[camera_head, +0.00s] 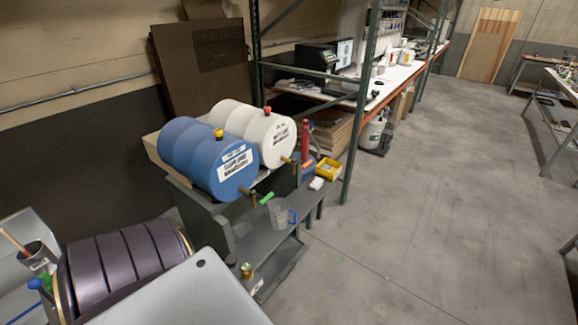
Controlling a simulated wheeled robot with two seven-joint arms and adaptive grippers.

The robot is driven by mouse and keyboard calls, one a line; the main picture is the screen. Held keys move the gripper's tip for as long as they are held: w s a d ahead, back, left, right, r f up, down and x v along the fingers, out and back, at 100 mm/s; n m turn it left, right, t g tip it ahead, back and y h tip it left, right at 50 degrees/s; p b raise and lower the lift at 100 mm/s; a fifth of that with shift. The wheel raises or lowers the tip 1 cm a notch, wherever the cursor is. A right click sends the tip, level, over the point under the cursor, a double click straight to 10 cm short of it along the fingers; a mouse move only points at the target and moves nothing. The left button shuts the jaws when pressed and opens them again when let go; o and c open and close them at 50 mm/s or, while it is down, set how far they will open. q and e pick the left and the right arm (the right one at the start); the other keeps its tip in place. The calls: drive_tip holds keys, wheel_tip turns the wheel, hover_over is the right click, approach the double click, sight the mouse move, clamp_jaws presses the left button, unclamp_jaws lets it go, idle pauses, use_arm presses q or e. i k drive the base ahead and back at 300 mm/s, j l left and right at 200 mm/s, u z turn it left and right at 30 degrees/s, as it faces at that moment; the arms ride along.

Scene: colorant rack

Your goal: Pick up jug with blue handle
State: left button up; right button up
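A small clear grey jug (278,213) with a blue handle on its right side stands on the dark shelf (262,241). It is upright, below and in front of the blue drum and near a green-handled tap. Neither of my grippers shows in the head view, so nothing is seen holding the jug.
A blue drum (203,153) and a white drum (263,136) lie on the rack above the shelf. A yellow bin (328,169) stands behind the jug. A dark purple drum (120,262) is at lower left. Open grey floor (420,220) lies to the right.

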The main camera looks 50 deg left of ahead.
sight(279, 208)
drive_tip(key=i+u, duration=0.15)
drive_tip(key=i, duration=0.25)
drive_tip(key=i+l+u, duration=0.15)
drive_tip(key=i, duration=0.25)
drive_tip(key=i+l+u, duration=0.15)
drive_tip(key=i+u, duration=0.3)
drive_tip(key=i+l+u, duration=0.25)
drive_tip(key=u, duration=0.15)
drive_tip(key=i+l+u, duration=0.3)
drive_tip(key=u, duration=0.15)
drive_tip(key=i+l+u, duration=0.2)
drive_tip(key=l+u, duration=0.25)
drive_tip(key=i+l+u, duration=0.15)
drive_tip(key=l+u, duration=0.25)
drive_tip(key=l, duration=0.3)
drive_tip(key=i+l+u, duration=0.1)
drive_tip(key=l+u, duration=0.3)
drive_tip(key=l, duration=0.35)
